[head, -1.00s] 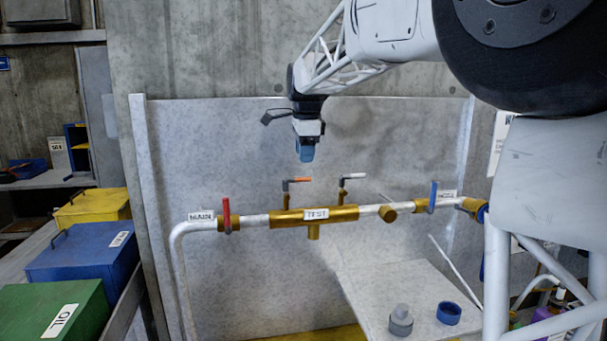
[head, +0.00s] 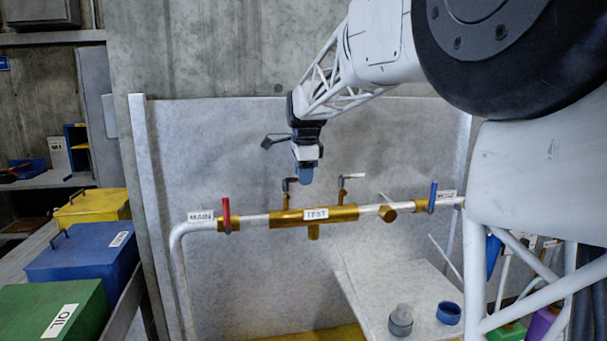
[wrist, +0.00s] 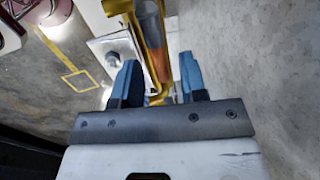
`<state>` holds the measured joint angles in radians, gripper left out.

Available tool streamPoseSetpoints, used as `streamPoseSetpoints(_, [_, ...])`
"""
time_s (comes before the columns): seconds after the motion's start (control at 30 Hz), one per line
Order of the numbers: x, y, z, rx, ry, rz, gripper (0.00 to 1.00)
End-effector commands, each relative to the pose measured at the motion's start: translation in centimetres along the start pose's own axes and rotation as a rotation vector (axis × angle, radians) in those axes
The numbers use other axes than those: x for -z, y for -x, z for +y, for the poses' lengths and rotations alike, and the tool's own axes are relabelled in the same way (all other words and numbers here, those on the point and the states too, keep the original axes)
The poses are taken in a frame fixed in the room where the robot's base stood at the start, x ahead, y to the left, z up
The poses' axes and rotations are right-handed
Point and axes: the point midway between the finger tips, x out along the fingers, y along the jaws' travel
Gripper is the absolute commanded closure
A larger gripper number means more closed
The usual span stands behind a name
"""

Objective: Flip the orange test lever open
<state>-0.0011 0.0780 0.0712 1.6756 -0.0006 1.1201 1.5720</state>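The orange test lever (wrist: 158,62) shows in the wrist view, between my two blue fingers, with the brass test pipe beyond it. In the head view its orange end is hidden behind my gripper; only its dark elbow (head: 288,183) shows at the left. My gripper (head: 304,182) points down at the lever's height, above the brass pipe labelled TEST (head: 290,217). In the wrist view my gripper (wrist: 159,62) is open, its fingers apart on either side of the lever. I cannot tell whether a finger touches it.
A white-tipped lever (head: 351,177) stands close by to the right. A red handle (head: 227,212) and a blue handle (head: 433,196) are on the pipe's sides. Below are a grey cap (head: 401,318) and a blue ring (head: 449,313) on a pale shelf (head: 385,275).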

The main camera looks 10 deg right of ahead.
Motion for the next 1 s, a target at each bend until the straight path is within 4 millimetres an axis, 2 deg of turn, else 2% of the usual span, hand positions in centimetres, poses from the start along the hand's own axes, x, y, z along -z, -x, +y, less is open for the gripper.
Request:
streamPoseSetpoints(0.03, [0.00, 0.00, 0.00, 0.000, 0.000, 0.000, 0.69])
streamPoseSetpoints(0.23, [0.00, 0.01, 0.00, 0.000, 0.000, 0.000, 1.00])
streamPoseSetpoints(0.67, [-0.02, 0.02, 0.07, 0.000, -0.012, 0.003, 1.00])
streamPoseSetpoints(1.0, [-0.15, 0.12, 0.70, 0.000, -0.137, 0.027, 1.00])
